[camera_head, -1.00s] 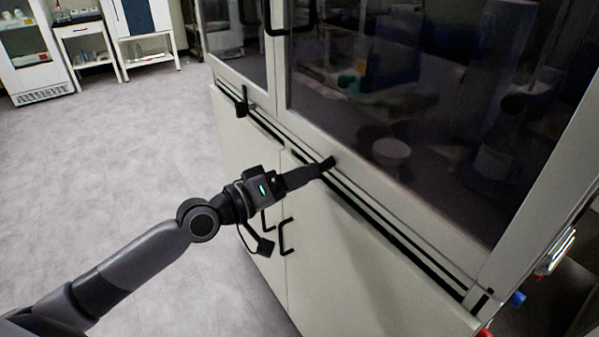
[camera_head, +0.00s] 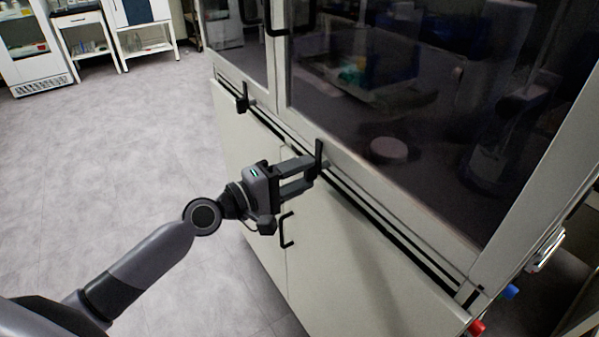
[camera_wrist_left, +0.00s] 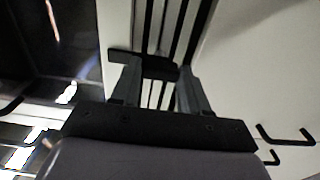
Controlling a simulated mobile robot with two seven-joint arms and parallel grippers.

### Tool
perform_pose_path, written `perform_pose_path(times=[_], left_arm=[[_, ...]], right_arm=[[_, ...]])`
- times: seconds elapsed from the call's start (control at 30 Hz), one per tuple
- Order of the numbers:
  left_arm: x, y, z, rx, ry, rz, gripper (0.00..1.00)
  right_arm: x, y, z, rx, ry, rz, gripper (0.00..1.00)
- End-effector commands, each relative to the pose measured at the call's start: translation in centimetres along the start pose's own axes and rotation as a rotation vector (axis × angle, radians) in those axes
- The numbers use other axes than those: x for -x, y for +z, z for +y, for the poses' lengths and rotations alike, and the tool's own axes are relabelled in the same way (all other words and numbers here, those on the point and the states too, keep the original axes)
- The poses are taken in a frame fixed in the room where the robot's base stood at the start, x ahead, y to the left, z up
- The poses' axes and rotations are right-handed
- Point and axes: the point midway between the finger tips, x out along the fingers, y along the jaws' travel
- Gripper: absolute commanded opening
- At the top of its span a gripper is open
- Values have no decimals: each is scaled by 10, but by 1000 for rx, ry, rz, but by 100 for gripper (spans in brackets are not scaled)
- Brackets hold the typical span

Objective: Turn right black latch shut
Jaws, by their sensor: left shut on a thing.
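The right black latch (camera_head: 319,154) sits on the dark rail below the right glass door and stands nearly upright, its upper end against the door frame. My left gripper (camera_head: 308,171) is at this latch, with its two fingers one above the other, and is shut on it. In the left wrist view the latch (camera_wrist_left: 143,62) crosses between the fingertips of the gripper (camera_wrist_left: 157,84); part of it is hidden by the fingers. My right gripper is in no view.
Another black latch (camera_head: 242,98) stands upright on the rail farther left. Below the rail is a pale cabinet door with a black handle (camera_head: 286,231). Red (camera_head: 476,328) and blue (camera_head: 511,291) knobs are at the lower right. The floor at left is open.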

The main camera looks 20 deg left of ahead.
Motion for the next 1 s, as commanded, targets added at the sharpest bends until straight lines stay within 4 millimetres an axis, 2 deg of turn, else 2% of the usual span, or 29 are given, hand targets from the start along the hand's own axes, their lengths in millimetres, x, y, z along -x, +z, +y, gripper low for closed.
perform_pose_path(times=[0.53, 0.57, 0.6, 0.63, 1.0], left_arm=[[0, 0, 0, 27, -1, 0, 14], [0, 0, 0, 27, -1, 0, 51], [0, 0, 0, 27, -1, 0, 64], [0, 0, 0, 26, -1, 0, 70], [5, 0, -1, 23, -1, 1, 70]], right_arm=[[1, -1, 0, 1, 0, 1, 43], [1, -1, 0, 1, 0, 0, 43], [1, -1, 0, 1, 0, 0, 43], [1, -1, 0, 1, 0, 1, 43], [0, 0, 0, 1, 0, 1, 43]])
